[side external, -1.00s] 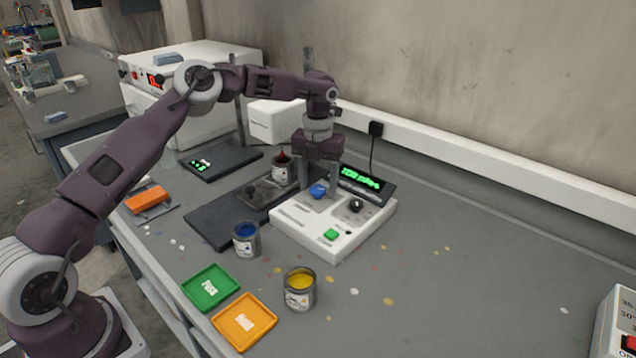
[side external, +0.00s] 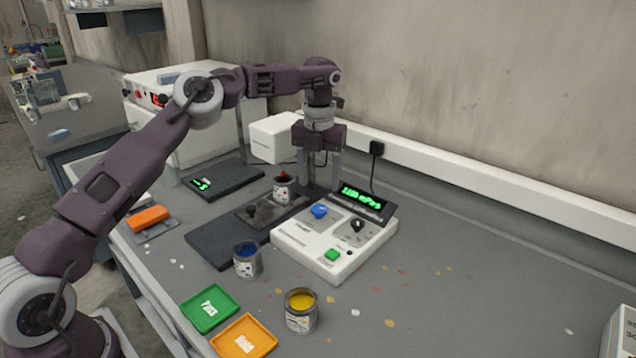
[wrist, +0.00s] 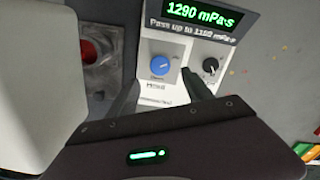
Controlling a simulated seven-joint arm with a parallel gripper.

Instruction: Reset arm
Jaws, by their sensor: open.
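My gripper (side external: 320,183) points down with its two fingers apart and nothing between them. In the side view it is just behind the white viscosity tester (side external: 333,262), near its display and the red-paint can. The tester has a blue knob (side external: 319,211), a black knob (side external: 357,226) and a green button (side external: 332,254). In the wrist view, the blue knob (wrist: 160,65) and black knob (wrist: 211,66) show, apart from my fingers. The display (wrist: 205,17) reads 1290 mPa·s, with a pass limit line below it that is hard to read.
A can with red paint (side external: 283,190) stands on the dark plate behind the tester. Cans of blue paint (side external: 247,262) and yellow paint (side external: 301,312) stand in front, near a green tray (side external: 211,317) and an orange tray (side external: 244,347). The right bench is mostly clear.

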